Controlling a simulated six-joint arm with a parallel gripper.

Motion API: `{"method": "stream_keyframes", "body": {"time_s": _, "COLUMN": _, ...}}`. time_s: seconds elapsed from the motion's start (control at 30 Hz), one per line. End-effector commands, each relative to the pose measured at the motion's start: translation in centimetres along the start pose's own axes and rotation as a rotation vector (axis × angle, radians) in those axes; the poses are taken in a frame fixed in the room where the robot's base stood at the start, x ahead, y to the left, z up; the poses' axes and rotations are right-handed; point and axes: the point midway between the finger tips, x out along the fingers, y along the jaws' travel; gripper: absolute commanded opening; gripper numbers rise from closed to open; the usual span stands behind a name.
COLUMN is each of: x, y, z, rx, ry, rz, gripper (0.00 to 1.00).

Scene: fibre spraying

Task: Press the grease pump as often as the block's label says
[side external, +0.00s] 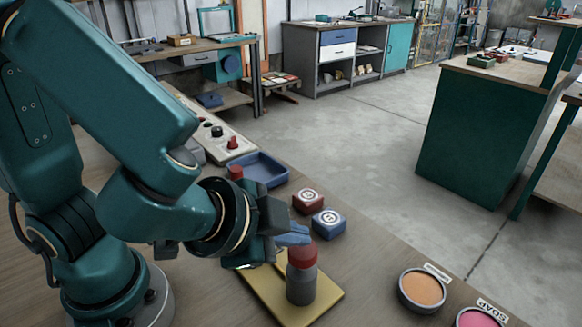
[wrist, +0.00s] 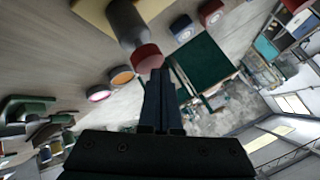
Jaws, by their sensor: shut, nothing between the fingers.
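The pump has a grey cylindrical body (side external: 301,285) and a red head (side external: 302,255). It stands upright on a yellow plate (side external: 325,309). In the wrist view the red head (wrist: 147,58) lies just beyond my fingertips. My gripper (side external: 303,237) is shut and empty, its blue fingers at the top of the red head. I cannot tell whether they touch it. A red block (side external: 307,205) and a blue block (side external: 329,226) sit behind the pump, each with a round white label. The marks on the labels are too small to read surely.
An orange-filled round dish (side external: 422,289) and a pink-filled dish (side external: 478,319) beside a SOAP label stand at the right. A blue tray (side external: 263,170) lies behind the blocks. A panel with knobs (side external: 213,135) stands further back. The wood between the pump and dishes is clear.

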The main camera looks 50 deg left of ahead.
Motion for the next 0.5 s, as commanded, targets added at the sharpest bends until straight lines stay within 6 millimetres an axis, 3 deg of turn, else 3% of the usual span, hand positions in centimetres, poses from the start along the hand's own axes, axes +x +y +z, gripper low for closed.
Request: {"method": "stream_keyframes", "body": {"time_s": 0.5, "x": -0.64, "y": -0.46, "z": -0.46, "rx": 0.001, "ry": 0.001, "rz": 0.0, "gripper": 0.0}}
